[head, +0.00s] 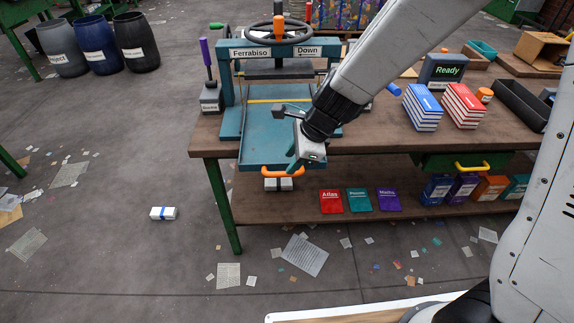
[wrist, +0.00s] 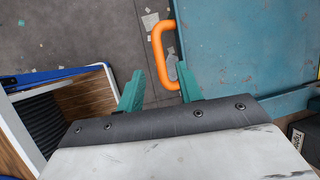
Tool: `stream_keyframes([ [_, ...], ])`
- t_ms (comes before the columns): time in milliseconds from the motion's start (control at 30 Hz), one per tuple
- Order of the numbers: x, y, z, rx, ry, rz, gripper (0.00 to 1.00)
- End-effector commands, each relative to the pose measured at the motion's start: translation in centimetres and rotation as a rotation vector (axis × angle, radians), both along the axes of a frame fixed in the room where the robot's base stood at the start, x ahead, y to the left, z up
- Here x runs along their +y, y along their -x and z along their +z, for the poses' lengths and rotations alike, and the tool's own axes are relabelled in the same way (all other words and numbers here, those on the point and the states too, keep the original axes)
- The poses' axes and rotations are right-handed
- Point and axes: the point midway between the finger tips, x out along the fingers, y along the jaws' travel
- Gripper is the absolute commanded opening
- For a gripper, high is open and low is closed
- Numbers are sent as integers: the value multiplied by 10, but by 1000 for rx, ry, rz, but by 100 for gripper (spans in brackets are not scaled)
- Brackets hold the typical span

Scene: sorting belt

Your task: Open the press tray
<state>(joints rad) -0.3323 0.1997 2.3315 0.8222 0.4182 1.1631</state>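The press tray (head: 256,150) is a flat teal tray under the press frame, its front reaching to the bench's front edge. Its orange handle (head: 283,171) is on the tray's front side. My gripper (head: 298,158) is over the tray's front right, close to the handle, and my arm hides part of the press. In the wrist view the two teal fingers of my gripper (wrist: 158,78) are spread apart. The orange handle (wrist: 158,52) shows between and beyond the fingertips; I cannot tell whether they touch it. The teal tray (wrist: 235,45) fills the upper right.
The press (head: 277,50) has a handwheel and a "Ferrabiso / Down" sign. A purple-handled stand (head: 210,98) is at its left. Blue books (head: 423,107) and red books (head: 463,105) stand on the right. A white bundle (head: 163,213) lies on the floor among paper scraps.

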Motion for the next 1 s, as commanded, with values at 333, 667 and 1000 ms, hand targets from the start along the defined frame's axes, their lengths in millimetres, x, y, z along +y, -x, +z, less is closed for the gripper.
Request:
stream_keyframes([
  [333,-11,6,26,1,1,0,36],
  [667,-11,6,26,1,1,0,36],
  [1000,-12,32,20,-2,44,301,36],
])
